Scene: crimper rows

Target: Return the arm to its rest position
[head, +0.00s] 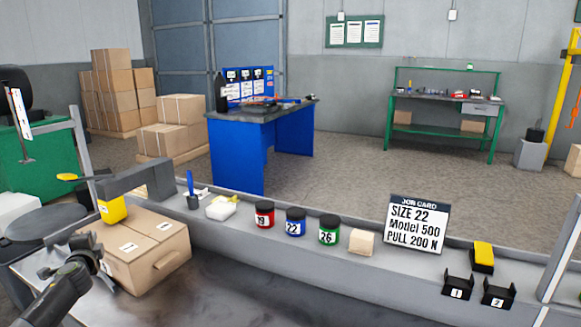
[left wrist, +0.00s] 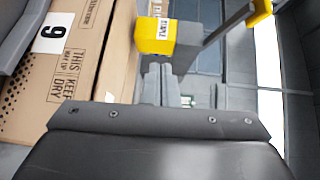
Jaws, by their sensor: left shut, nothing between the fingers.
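My left arm comes in from the lower left of the head view. Its left gripper (head: 84,243) is beside the left side of the cardboard boxes. In the left wrist view its narrow grey fingers (left wrist: 158,84) are together, with nothing between them. They point towards a yellow block with a white label (left wrist: 156,36), which appears apart from them. My right gripper is in neither view.
Cardboard boxes (head: 150,255) stand at the bench's left end. A yellow item (head: 112,210) is above them. Along the ledge are red (head: 264,214), blue (head: 296,222) and green (head: 329,230) jars, a job card (head: 417,226) and black holders (head: 457,286). The front bench surface (head: 270,295) is clear.

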